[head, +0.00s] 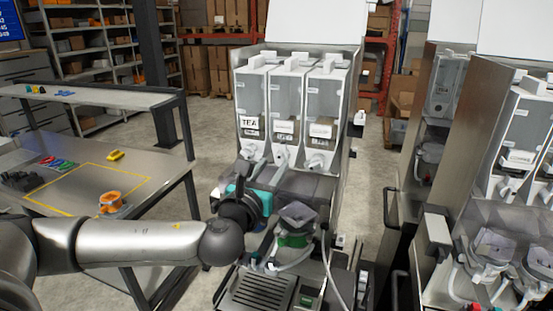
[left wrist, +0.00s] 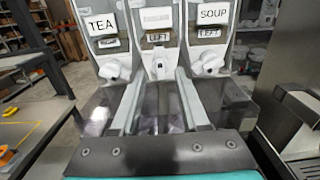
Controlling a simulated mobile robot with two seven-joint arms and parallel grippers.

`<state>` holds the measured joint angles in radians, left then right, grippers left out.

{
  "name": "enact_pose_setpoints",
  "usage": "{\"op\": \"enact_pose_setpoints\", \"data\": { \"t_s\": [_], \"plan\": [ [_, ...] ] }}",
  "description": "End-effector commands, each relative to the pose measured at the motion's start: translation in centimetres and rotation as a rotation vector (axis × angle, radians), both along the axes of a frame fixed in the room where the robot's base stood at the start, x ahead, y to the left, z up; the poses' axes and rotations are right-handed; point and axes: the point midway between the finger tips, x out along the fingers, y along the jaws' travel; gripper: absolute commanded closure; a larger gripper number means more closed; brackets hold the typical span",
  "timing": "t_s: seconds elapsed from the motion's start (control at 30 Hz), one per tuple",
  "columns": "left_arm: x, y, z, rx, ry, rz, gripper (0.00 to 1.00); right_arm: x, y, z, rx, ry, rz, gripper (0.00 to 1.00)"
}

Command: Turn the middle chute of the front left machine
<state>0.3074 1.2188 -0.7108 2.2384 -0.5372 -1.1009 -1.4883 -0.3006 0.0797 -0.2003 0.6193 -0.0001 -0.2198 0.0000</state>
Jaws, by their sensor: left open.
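The front left machine (head: 355,95) has three clear canisters side by side, each with a white chute at its bottom front. The middle chute (head: 281,156) also shows in the left wrist view (left wrist: 158,66), under a label reading "LEFT". The left canister is labelled TEA and the right one SOUP. My left gripper (head: 268,170) is open in front of the machine, with a teal part at its base. In the left wrist view its two grey fingers (left wrist: 160,85) point toward the middle chute, which shows between their tips. I cannot tell whether they touch it. My right gripper is not in view.
Below the chutes are a dark clear cover, a green-based mixing cup (head: 294,240), hoses and a drip grate (head: 262,291). A second machine (head: 480,130) stands at the right. A workbench (head: 50,207) with an orange item (head: 111,201) is at the left.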

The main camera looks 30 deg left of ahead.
Motion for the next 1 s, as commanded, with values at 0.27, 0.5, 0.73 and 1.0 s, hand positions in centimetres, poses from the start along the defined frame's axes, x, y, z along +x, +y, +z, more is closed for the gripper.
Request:
{"op": "enact_pose_setpoints", "data": {
  "t_s": [0.27, 0.5, 0.73, 1.0],
  "plan": [
    [2.8, 0.6, 0.0, -0.001, 0.000, 0.000, 0.55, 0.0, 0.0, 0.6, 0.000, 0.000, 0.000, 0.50],
    [3.4, 0.8, -0.1, 0.000, 0.001, -0.001, 0.55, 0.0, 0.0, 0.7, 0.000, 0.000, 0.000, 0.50],
    [3.4, 0.8, -0.1, -0.001, 0.001, -0.001, 0.59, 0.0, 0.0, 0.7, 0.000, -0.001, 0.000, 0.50],
    [3.4, 0.8, -0.1, -0.001, 0.001, -0.001, 0.90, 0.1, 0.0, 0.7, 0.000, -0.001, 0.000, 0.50]
  ]
}}
